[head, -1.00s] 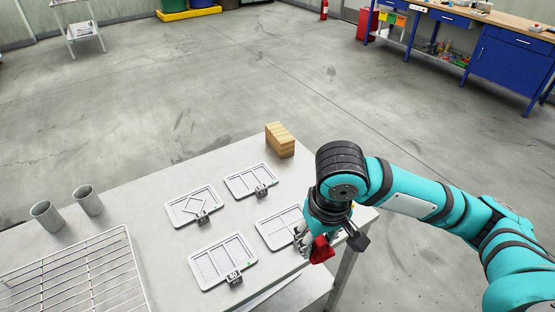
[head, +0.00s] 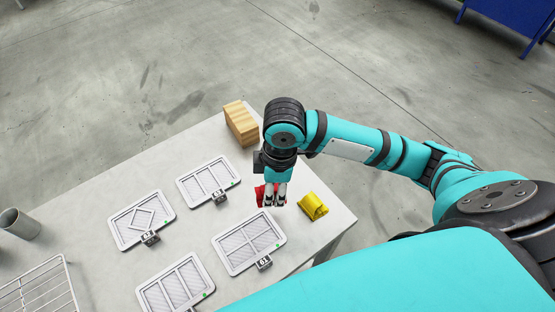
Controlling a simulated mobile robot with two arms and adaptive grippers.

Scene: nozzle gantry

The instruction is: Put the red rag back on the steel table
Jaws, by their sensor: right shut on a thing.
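The red rag (head: 261,193) is between the fingers of my right gripper (head: 273,203), which is shut on it. The gripper points down over the right part of the steel table (head: 322,238), between the upper tray and a yellow cloth-like piece. Much of the rag is hidden by the fingers, and I cannot tell whether it touches the table top. My left gripper is not in view.
Several white framed trays with small number tags, one of them (head: 249,241), lie on the table. A yellow folded piece (head: 313,207) lies right of the gripper. A wooden block (head: 241,123) stands at the back edge. A grey cup (head: 19,224) and wire rack (head: 39,289) are at left.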

